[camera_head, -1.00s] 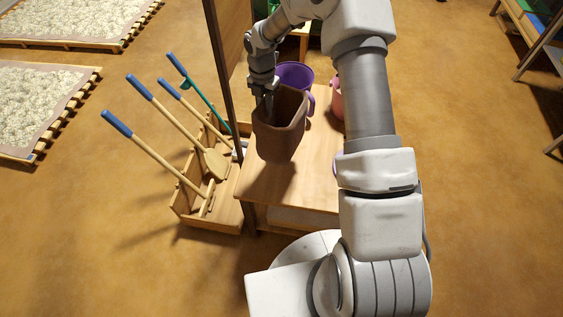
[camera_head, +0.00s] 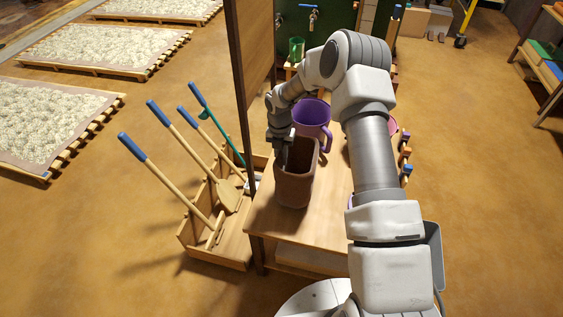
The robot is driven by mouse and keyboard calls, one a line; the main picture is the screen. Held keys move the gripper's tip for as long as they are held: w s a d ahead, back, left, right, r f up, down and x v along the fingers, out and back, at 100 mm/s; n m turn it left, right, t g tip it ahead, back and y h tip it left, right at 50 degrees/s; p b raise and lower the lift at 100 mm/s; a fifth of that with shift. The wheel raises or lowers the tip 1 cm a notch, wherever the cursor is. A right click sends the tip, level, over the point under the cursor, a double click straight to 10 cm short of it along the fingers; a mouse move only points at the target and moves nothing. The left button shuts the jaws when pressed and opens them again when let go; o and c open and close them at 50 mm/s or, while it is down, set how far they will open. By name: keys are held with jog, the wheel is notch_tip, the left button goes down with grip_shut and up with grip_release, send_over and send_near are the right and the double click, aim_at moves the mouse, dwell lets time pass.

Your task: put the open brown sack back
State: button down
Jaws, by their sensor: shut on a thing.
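The open brown sack (camera_head: 294,188) is upright with its mouth facing up, at the left part of the wooden table (camera_head: 270,222). My gripper (camera_head: 283,155) reaches down from above and is shut on the sack's rim on the near left side. The fingertips are partly hidden at the rim. The sack's base is at or just above the tabletop; I cannot tell if it touches.
A purple mug (camera_head: 313,118) stands close behind the sack. A pink container (camera_head: 392,125) is partly hidden behind my arm. A dark post (camera_head: 243,110) rises at the table's left edge, beside a wooden rack (camera_head: 222,245) of blue-ended tools. The table's front is clear.

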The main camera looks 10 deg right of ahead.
jog(key=shift+f, duration=0.6)
jog(key=shift+f, duration=0.2)
jog(key=c, duration=0.9)
grip_release()
jog(key=shift+r, duration=0.1)
